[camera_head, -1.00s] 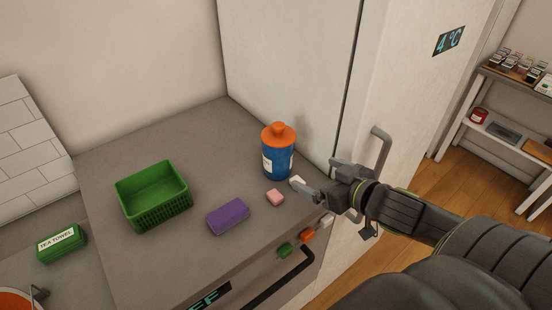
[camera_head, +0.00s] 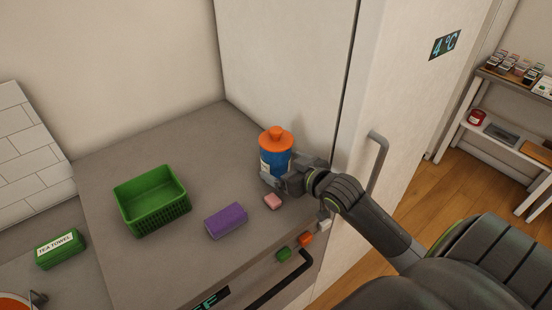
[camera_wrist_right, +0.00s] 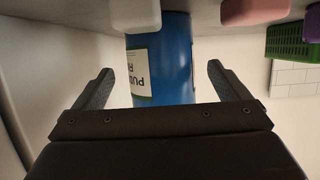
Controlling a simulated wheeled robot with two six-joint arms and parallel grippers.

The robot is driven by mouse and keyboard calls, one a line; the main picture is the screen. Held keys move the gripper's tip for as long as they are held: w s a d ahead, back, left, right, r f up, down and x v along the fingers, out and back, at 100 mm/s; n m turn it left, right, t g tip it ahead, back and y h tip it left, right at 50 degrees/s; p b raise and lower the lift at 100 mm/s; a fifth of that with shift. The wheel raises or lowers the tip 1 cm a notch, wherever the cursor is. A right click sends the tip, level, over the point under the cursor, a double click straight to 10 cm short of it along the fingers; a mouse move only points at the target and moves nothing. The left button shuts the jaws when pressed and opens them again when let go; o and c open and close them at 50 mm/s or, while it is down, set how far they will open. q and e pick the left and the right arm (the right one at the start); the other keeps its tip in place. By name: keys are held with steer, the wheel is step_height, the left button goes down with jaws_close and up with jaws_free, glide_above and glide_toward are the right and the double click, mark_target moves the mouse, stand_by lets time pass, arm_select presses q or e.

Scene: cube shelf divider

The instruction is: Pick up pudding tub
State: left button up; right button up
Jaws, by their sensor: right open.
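The pudding tub (camera_head: 274,160) is a blue cylinder with an orange knobbed lid and a white label. It stands upright on the grey counter near the tall white fridge. My right gripper (camera_head: 272,181) is at the tub's near right side and covers its lower part in the head view. In the right wrist view the tub's blue body (camera_wrist_right: 172,62) shows between the two open fingers, with a gap to each finger. The label is partly readable and appears upside down there. My left gripper is not in view.
A pink block (camera_head: 272,201) and a purple block (camera_head: 226,220) lie on the counter near the tub. The fridge (camera_head: 300,80) rises close behind the tub.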

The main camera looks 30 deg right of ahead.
mark_target(279, 135)
steer(key=shift+x, duration=1.4)
steer(key=shift+a+f, duration=0.1)
steer(key=c, duration=1.4)
steer(key=shift+o, duration=0.2)
steer(key=shift+r, duration=0.2)
step_height(279, 135, up, 10)
steer(key=shift+f+b, duration=0.1)
steer(key=shift+b, duration=0.3)
